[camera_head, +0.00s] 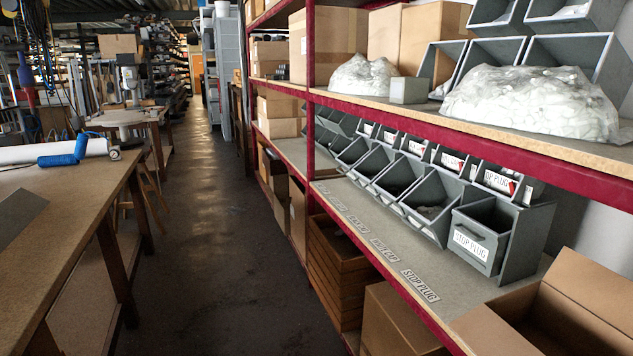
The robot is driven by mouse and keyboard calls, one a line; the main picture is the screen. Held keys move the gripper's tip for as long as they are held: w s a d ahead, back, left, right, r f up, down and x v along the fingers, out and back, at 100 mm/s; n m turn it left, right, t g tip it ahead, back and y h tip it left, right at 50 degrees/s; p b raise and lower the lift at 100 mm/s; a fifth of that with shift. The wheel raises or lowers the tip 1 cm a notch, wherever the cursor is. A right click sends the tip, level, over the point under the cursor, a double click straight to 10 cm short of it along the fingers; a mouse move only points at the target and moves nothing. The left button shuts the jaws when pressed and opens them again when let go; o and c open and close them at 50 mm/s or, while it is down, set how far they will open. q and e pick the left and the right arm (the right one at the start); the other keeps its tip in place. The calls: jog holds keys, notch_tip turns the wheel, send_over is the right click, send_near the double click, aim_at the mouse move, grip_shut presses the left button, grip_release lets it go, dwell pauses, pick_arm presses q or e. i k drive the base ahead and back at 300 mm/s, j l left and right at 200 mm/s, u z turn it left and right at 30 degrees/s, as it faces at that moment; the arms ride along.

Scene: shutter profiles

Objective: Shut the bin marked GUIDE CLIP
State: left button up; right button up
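A row of grey bins (402,183) stands on the middle shelf of the red rack at the right. The nearest bin (482,237) stands out from its grey housing, with its open top showing; its white label reads STOP PLUG. The bins further back also show open tops. I cannot make out a label reading GUIDE CLIP on any of them. Neither of my grippers is in view.
An open cardboard box (567,312) stands at the lower right, close to the nearest bin. Bags of white parts (530,103) lie on the shelf above. A wooden workbench (75,215) with a blue roll runs along the left. The aisle floor (215,240) between is clear.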

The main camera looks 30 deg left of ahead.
aim_at(369, 169)
jog(key=i+j, duration=0.15)
jog(key=j, duration=0.2)
jog(key=i+j, duration=0.15)
jog(key=j, duration=0.2)
jog(key=i+j, duration=0.1)
jog(key=j, duration=0.25)
jog(key=i+j, duration=0.15)
jog(key=j, duration=0.2)
jog(key=i+j+u, duration=0.1)
jog(key=j, duration=0.3)
jog(key=i+j, duration=0.2)
jog(key=j, duration=0.1)
